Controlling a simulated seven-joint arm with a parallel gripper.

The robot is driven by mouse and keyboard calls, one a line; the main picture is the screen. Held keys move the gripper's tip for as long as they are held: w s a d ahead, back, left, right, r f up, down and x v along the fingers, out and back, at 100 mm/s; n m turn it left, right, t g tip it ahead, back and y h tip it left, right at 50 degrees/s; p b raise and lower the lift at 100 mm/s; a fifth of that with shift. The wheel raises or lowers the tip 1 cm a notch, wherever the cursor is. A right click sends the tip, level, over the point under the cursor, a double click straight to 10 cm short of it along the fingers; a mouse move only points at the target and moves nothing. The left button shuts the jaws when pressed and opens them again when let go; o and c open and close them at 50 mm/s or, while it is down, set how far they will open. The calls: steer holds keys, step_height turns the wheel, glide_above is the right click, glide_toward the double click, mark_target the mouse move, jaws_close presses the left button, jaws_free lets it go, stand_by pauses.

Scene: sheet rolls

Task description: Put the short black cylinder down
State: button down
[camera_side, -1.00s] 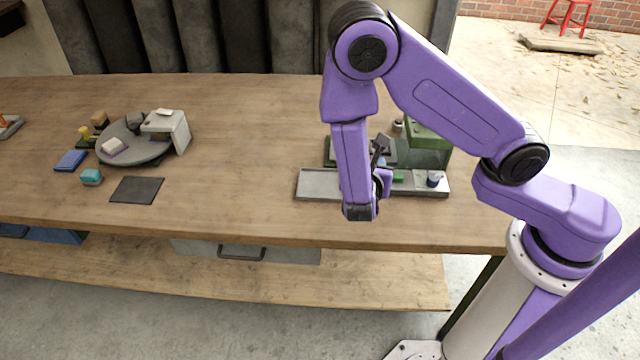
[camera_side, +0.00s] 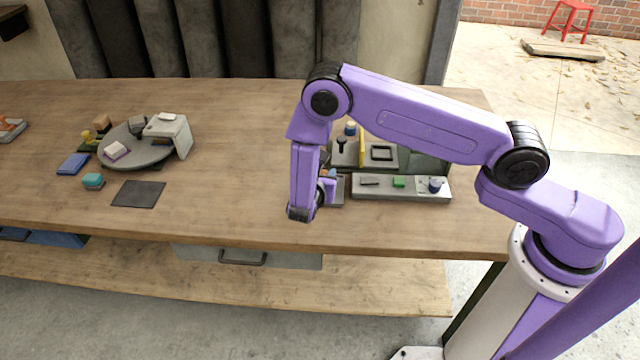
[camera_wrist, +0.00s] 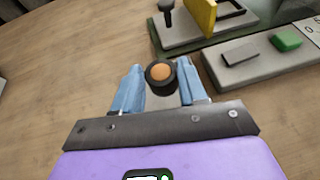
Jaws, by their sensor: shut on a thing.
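The short black cylinder (camera_wrist: 161,74) has an orange round top and shows in the wrist view between the blue fingertips. My gripper (camera_wrist: 161,80) is shut on it, one finger on each side. In the side view my gripper (camera_side: 328,174) is low over the front part of the bench, mostly hidden behind my purple forearm. The cylinder's lower end is hidden, so I cannot tell whether it touches a surface.
Close on the right is a grey tray (camera_side: 390,191) with a dark grey block and a green block (camera_side: 399,183). Behind stands a board with a black knob and a yellow upright plate (camera_side: 362,151). Bare wood lies left, up to a dark mat (camera_side: 138,194).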

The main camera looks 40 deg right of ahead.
steer(key=shift+w+f, duration=0.2)
steer(key=shift+f, duration=1.65)
steer(key=shift+f, duration=0.1)
steer(key=c, duration=0.6)
jaws_free()
